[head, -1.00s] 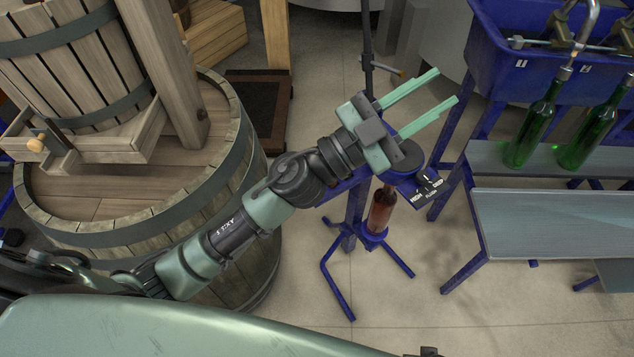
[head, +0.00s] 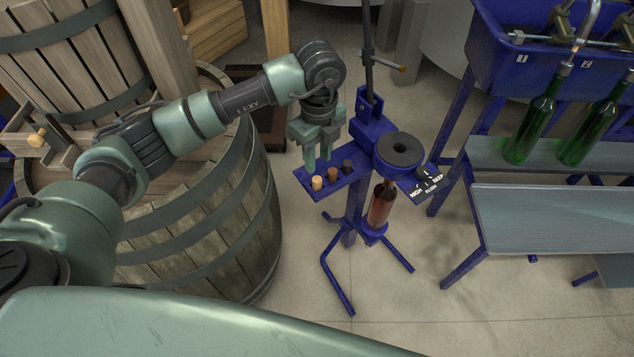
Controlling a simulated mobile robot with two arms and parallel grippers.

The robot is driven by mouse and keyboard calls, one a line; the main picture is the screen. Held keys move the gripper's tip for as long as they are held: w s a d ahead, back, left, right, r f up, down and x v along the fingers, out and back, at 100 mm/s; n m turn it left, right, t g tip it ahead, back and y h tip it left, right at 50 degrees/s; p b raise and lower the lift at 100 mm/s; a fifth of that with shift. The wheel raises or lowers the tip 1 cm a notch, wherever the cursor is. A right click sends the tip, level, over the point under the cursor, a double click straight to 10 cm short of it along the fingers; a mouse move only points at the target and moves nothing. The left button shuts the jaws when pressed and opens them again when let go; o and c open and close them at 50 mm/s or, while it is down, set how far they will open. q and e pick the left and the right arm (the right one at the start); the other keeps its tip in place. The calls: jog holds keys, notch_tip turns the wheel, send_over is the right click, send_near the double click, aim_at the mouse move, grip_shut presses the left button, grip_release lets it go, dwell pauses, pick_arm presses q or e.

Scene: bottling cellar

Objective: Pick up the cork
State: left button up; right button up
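Three corks stand in a row on the blue side shelf (head: 322,197) of the corking stand: a light tan cork (head: 317,183), a reddish-brown cork (head: 333,175) and a dark cork (head: 347,166). My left gripper (head: 318,162) points down just behind and above the row, nearest the tan and brown corks. Its two fingers are apart with nothing seen between them. Whether a finger touches a cork cannot be told. My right gripper is not in view.
The corking stand has a round dark head (head: 400,150) above a reddish bottle (head: 380,205), and a tall lever (head: 368,50). A wooden barrel (head: 225,215) stands left. Green bottles (head: 535,128) stand on a rack at right. Open floor lies in front.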

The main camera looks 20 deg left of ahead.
pick_arm(q)
jog(key=p, duration=0.1)
send_over(317, 189)
notch_tip(317, 189, down, 7)
jog(key=shift+r, duration=0.1)
grip_shut()
